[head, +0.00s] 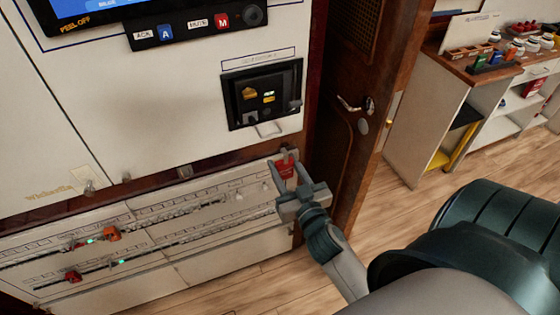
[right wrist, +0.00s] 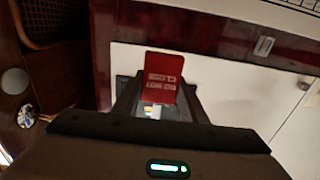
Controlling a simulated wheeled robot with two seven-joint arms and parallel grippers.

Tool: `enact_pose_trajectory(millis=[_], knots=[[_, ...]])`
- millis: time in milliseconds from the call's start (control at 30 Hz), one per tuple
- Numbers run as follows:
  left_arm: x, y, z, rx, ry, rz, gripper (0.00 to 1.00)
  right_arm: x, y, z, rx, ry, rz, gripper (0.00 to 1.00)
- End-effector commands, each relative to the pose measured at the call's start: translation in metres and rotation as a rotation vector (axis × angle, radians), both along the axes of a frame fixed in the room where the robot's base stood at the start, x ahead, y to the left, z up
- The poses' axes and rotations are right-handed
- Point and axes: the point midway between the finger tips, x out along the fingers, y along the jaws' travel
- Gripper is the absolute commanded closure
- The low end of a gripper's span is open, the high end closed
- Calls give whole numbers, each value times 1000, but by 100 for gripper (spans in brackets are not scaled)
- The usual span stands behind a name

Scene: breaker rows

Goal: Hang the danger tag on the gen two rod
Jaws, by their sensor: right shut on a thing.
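The red danger tag (head: 287,170) is between the fingers of my right gripper (head: 290,175), near the lower right corner of the white cabinet. In the right wrist view the tag (right wrist: 162,78) stands between the two dark fingers, with pale lettering on its face. My right gripper is shut on it. Above it, a black breaker unit (head: 250,98) is set in the cabinet under a label too small to read. My left gripper is not in view.
Breaker rows with red and orange pieces (head: 112,234) run along the lower panel. A dark control strip (head: 200,25) is above. A wooden door (head: 345,110) with a handle stands right of the cabinet. A cluttered counter (head: 500,65) is farther right. The wooden floor between is clear.

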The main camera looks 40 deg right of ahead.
Motion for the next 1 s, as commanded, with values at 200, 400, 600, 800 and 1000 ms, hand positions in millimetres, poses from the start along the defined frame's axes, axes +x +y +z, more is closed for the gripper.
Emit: enact_pose_trajectory(millis=[200,400,600,800,1000], knots=[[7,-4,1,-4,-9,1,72,0,0,1,0,-1,1,83],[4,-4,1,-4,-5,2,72,3,0,1,0,-1,1,83],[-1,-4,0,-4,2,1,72,10,-1,1,-1,-2,2,83],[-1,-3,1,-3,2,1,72,22,-5,1,-1,-2,1,83],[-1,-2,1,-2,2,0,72,35,-8,1,-1,-2,2,83]])
